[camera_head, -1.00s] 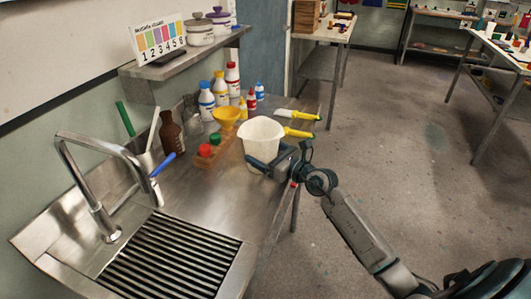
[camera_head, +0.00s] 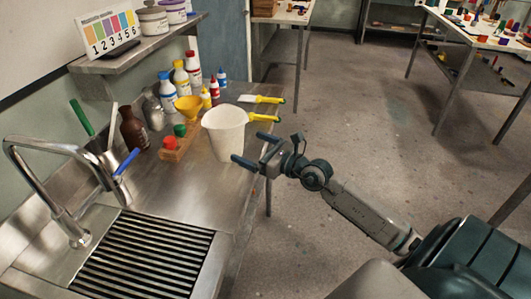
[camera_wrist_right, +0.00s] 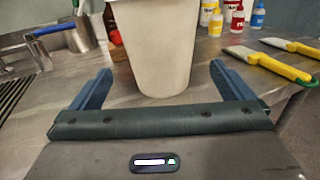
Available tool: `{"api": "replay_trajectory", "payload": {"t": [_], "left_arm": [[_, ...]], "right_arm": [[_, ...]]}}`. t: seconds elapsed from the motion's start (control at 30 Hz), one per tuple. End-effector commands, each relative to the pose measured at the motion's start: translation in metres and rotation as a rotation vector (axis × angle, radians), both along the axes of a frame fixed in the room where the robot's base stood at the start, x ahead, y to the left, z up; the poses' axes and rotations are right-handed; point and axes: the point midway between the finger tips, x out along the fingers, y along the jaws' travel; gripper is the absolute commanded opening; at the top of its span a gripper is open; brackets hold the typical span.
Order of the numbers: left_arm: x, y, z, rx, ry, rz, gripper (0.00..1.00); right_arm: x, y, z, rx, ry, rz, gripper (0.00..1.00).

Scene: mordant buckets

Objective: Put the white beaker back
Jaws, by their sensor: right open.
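The white beaker (camera_head: 224,135) stands upright on the steel counter (camera_head: 190,195), near its right edge. It also shows in the right wrist view (camera_wrist_right: 153,45), just beyond and between the two fingers. My right gripper (camera_head: 255,152) is open at the right side of the beaker, its blue fingers pointing at it. In the right wrist view the open fingers (camera_wrist_right: 160,85) have clear gaps to the beaker on both sides. My left gripper is not in view.
A wooden block with red and green caps (camera_head: 178,143) is left of the beaker. The sink grate (camera_head: 145,255) and faucet (camera_head: 40,170) are at front left. A shelf (camera_head: 140,45) hangs above.

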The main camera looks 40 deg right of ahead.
Motion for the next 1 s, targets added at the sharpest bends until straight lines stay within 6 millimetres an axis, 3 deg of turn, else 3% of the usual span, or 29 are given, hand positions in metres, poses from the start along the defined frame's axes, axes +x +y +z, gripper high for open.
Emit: {"api": "replay_trajectory", "payload": {"t": [0.13,0.33,1.0], "left_arm": [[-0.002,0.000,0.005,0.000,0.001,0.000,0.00],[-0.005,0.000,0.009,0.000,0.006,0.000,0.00],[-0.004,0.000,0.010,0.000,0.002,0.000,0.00]], "right_arm": [[-0.022,-0.008,0.000,-0.005,0.005,0.002,1.00],[-0.037,-0.014,0.000,-0.001,0.002,0.000,1.00],[-0.041,-0.016,0.000,0.001,0.000,-0.001,1.00]]}}
